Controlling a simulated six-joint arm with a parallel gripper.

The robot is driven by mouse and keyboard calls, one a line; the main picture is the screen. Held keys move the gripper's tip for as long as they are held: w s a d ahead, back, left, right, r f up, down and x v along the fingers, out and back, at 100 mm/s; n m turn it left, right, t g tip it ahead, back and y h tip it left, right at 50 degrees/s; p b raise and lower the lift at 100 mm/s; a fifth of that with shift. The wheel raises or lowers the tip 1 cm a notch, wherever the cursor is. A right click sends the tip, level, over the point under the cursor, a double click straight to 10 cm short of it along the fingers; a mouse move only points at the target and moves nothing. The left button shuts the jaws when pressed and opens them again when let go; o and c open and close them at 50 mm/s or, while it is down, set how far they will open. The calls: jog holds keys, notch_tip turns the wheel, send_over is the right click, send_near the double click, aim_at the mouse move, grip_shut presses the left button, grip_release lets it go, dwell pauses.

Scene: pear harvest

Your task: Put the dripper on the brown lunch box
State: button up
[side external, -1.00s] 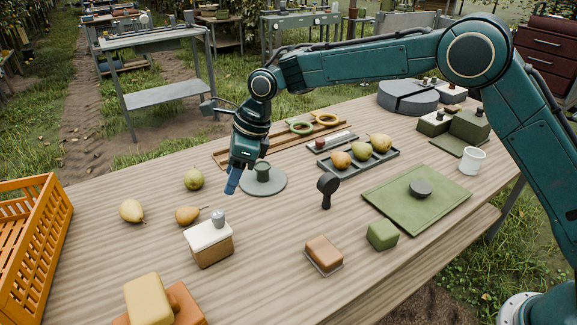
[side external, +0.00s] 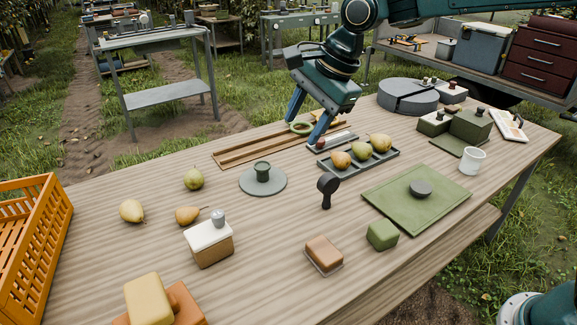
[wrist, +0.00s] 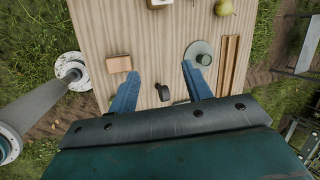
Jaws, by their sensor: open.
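The dark green cup-shaped piece (side external: 263,171), which I take for the dripper, stands upright on a grey round plate (side external: 280,186) near the table's middle. The plate also shows in the wrist view (wrist: 192,48). A small brown rounded box (side external: 324,252), which I take for the brown lunch box, lies near the front edge; it shows in the wrist view (wrist: 119,64). Another brown box (side external: 212,247) has a white top with a grey knob. My gripper (side external: 301,132) is open and empty, raised, behind and right of the green cup in the side view.
A black-handled tool (side external: 327,188) stands between the plate and the dark pear tray (side external: 335,169). A green block (side external: 382,235) and a green mat (side external: 440,206) lie right of the brown box. Loose pears (side external: 132,211) and an orange crate (side external: 40,230) are at left. Bare wood surrounds the plate's front.

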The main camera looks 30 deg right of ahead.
jog(key=s+d+r+n+t+h, duration=0.1)
jog(key=s+d+r+n, duration=0.1)
jog(key=s+d+n, duration=0.4)
jog(key=s+d+r+n, duration=0.2)
jog(key=s+d+r, duration=0.15)
jog(key=s, duration=0.45)
jog(key=s+d+f+n+h, duration=0.1)
jog(key=s+d+f+n, duration=0.1)
jog(key=s, duration=0.6)
jog(key=s+d+f+n+t+h, duration=0.1)
jog(key=s+d+f+n, duration=0.2)
jog(key=s+d+n, duration=0.2)
jog(key=s+n, duration=0.1)
jog(key=s, duration=0.1)
jog(key=shift+s+d, duration=0.2)
jog(key=shift+s, duration=0.15)
